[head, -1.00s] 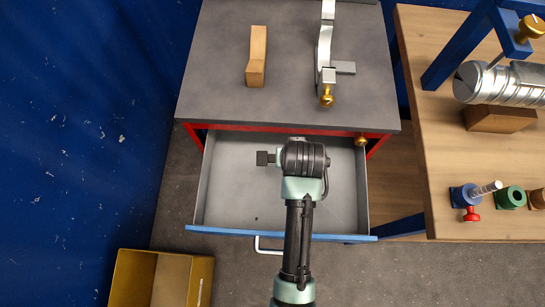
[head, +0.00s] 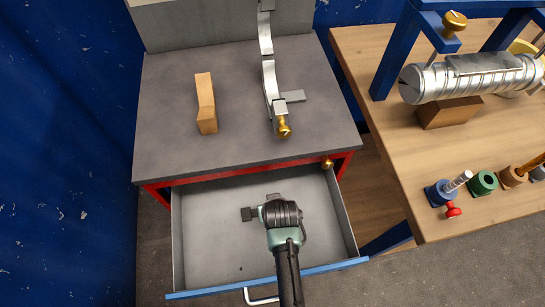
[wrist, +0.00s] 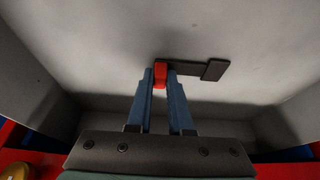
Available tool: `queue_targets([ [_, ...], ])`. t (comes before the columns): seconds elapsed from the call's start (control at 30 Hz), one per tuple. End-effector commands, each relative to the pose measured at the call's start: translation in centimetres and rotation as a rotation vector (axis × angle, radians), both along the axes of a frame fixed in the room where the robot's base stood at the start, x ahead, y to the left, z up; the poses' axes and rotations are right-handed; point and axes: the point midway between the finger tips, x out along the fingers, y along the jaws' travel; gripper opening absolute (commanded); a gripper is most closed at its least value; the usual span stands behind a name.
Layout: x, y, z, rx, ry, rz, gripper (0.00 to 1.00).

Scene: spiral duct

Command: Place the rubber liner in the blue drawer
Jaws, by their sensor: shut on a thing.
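The blue drawer (head: 270,277) is pulled open below the grey bench top, and its grey inside is otherwise empty apart from a tiny dark speck. My gripper (wrist: 160,75) points down into the drawer. Its blue fingers are shut on the red grip of the dark rubber liner (wrist: 195,66), a thin strip with a thicker block at its end. In the head view the liner's block (head: 249,213) sticks out to the left of my wrist, which hides the fingertips. I cannot tell whether the liner touches the drawer floor.
The grey bench top (head: 170,140) holds a wooden block (head: 205,103) and a metal clamp arm with a brass knob (head: 283,130). At right, a wooden table (head: 440,190) carries a silver spiral duct (head: 470,80) and several small coloured fittings. A brass knob (head: 327,163) sits at the drawer's back right.

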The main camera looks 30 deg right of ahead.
Motion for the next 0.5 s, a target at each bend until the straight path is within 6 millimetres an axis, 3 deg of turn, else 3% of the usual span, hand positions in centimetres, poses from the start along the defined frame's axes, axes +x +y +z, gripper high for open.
queue_targets([
  [0.3,0.02,0.00,-0.36,0.000,0.000,0.000,0.00],
  [0.33,0.03,0.00,-0.29,0.000,0.000,0.000,0.22],
  [0.5,0.01,0.01,-0.23,0.000,0.000,0.000,0.49],
])
